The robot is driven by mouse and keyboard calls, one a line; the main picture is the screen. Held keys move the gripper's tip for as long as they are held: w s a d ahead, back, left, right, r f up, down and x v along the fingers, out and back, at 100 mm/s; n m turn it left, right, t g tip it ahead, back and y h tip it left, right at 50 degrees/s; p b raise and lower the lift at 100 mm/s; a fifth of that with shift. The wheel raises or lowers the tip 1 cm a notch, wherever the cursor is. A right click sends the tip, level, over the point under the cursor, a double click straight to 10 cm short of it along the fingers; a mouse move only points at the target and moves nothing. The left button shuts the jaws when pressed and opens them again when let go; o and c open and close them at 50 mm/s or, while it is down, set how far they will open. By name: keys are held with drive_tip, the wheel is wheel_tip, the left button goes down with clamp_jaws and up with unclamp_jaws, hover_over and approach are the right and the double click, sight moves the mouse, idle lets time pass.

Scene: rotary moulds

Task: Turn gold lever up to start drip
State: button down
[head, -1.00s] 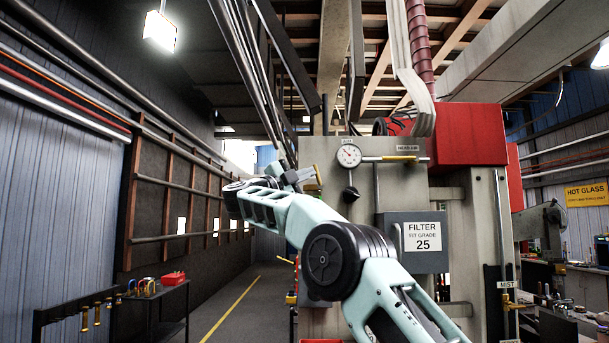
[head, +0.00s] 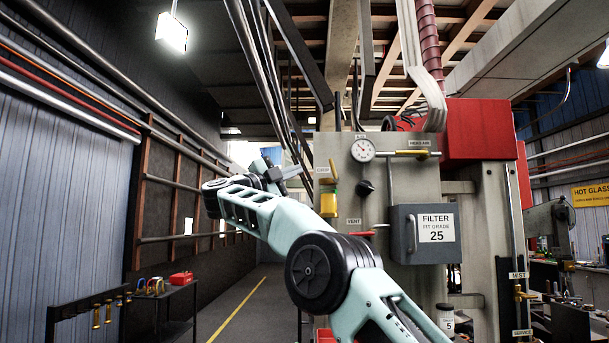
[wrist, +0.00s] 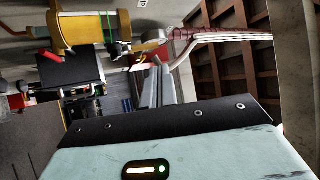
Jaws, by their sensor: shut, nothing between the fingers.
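A drip oiler with a yellow-gold body (head: 328,205) is fixed to the left edge of the grey machine panel. A slim gold lever (head: 334,173) stands nearly upright at its top in the head view. In the wrist view the gold body (wrist: 92,28) lies sideways at upper left, since that picture is turned. My gripper (head: 292,173) is to the left of the oiler in the head view. In the wrist view its fingers (wrist: 156,86) are shut, empty and apart from the gold body. I cannot tell whether any drip runs.
The panel also carries a dial gauge (head: 363,150), a gold-handled head air valve (head: 411,153), a black knob (head: 366,187), a red vent handle (head: 361,234) and a grey filter box (head: 426,251). The aisle (head: 250,292) to the left is clear.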

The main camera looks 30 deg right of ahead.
drive_tip(key=shift+r+v, duration=0.15)
drive_tip(key=shift+v, duration=0.85)
drive_tip(key=shift+r+v, duration=0.2)
drive_tip(key=shift+v, duration=0.8)
drive_tip(key=shift+w+a, duration=0.1)
drive_tip(key=shift+a, duration=0.05)
